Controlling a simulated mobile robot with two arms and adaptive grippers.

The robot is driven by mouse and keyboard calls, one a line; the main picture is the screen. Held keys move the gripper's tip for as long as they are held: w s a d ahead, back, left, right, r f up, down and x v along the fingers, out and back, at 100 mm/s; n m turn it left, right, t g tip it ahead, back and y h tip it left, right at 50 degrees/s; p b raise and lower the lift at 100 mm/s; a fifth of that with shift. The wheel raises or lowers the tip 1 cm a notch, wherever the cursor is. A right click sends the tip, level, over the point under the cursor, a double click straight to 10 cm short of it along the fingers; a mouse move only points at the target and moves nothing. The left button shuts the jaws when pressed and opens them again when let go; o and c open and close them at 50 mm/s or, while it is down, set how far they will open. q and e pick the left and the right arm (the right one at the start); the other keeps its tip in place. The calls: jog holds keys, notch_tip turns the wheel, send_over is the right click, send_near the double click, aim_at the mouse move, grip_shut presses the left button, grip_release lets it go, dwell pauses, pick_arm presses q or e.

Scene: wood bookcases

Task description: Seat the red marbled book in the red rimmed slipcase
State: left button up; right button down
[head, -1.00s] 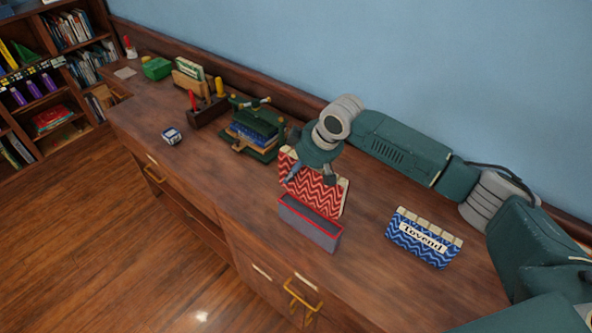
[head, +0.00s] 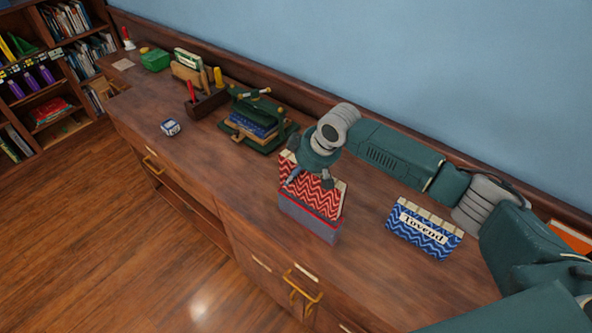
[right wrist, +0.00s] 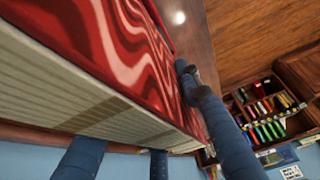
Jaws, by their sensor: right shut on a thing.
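The red marbled book (head: 318,197) has a red and white wavy cover and pale page edges. My right gripper (head: 309,180) is shut on its top edge and holds it upright. The slipcase (head: 306,222), grey with a red rim, stands on the desk top below it. The book's lower edge is hidden behind the slipcase's front rim and appears to be inside the opening, with most of the cover above it. In the right wrist view, the book (right wrist: 135,50) fills the upper left between dark fingers; the slipcase's opening cannot be made out there. My left gripper is not in view.
A blue wavy-patterned book or box (head: 425,236) labelled "Tovend" lies to the right on the desk top (head: 215,165). A green press (head: 257,120) with books stands behind left. Front-left desk area is clear.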

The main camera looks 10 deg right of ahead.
aim_at(311, 185)
jog(key=shift+w, duration=0.1)
dwell(0.5)
jog(key=shift+p, duration=1.05)
dwell(1.1)
jog(key=shift+f+b, duration=1.15)
jog(key=shift+f, duration=1)
jog(key=c, duration=1.2)
grip_release()
jog(key=shift+o, duration=0.4)
jog(key=shift+f, duration=0.1)
jog(key=v, duration=1.2)
jog(key=shift+s, duration=0.2)
